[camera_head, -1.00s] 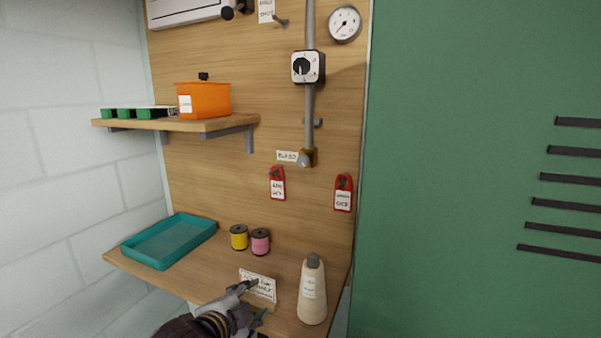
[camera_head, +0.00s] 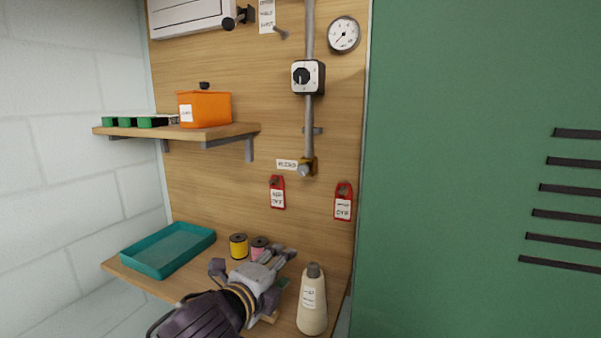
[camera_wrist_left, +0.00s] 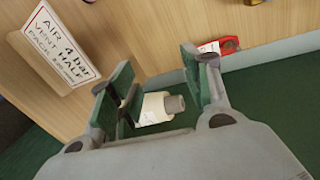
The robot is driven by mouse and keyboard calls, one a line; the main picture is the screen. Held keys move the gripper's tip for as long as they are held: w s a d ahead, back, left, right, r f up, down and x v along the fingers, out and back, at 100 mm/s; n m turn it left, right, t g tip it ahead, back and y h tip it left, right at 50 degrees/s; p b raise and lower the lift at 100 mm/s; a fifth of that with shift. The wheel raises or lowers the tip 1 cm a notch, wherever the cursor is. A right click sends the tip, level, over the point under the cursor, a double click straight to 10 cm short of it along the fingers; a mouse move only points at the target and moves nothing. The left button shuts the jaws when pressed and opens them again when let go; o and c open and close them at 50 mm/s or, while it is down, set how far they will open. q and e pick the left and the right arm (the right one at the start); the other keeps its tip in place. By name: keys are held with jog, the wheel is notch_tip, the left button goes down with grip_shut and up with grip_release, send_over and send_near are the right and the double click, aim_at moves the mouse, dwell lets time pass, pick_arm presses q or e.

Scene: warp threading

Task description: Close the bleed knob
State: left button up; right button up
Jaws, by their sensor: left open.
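The bleed knob (camera_head: 304,169) is a small grey knob on a brass fitting at the lower end of the grey pipe on the wooden panel. A bleed label (camera_head: 287,164) sits just left of it. My left gripper (camera_head: 274,266) is open and empty, low over the bench, well below the knob and apart from it. In the left wrist view, the two green-padded fingers (camera_wrist_left: 158,78) are spread, with the cream bottle visible beyond them. A small brassy bit at that view's top edge may be the fitting; I cannot tell. My right gripper is not in view.
Two red tags (camera_head: 277,192) (camera_head: 343,202) hang below the knob. A cream bottle (camera_head: 311,303), yellow spool (camera_head: 239,246), pink spool (camera_head: 258,249) and teal tray (camera_head: 134,262) stand on the bench. A printed card (camera_wrist_left: 62,45) shows in the wrist view. The shelf (camera_head: 215,138) juts out at left.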

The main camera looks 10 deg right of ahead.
aim_at(302, 171)
pick_arm(q)
jog(key=w+r+m+t+h, duration=0.2)
jog(key=w+r+m, duration=0.1)
jog(key=r+m, duration=1.3)
jog(key=shift+m, duration=0.7)
jog(key=shift+w+d, duration=0.1)
jog(key=shift+w, duration=0.05)
dwell(0.6)
jog(key=shift+p+x, duration=1.8)
jog(key=shift+x, duration=4.95)
jog(key=shift+r, duration=0.1)
jog(key=shift+c, duration=0.2)
jog(key=c, duration=1)
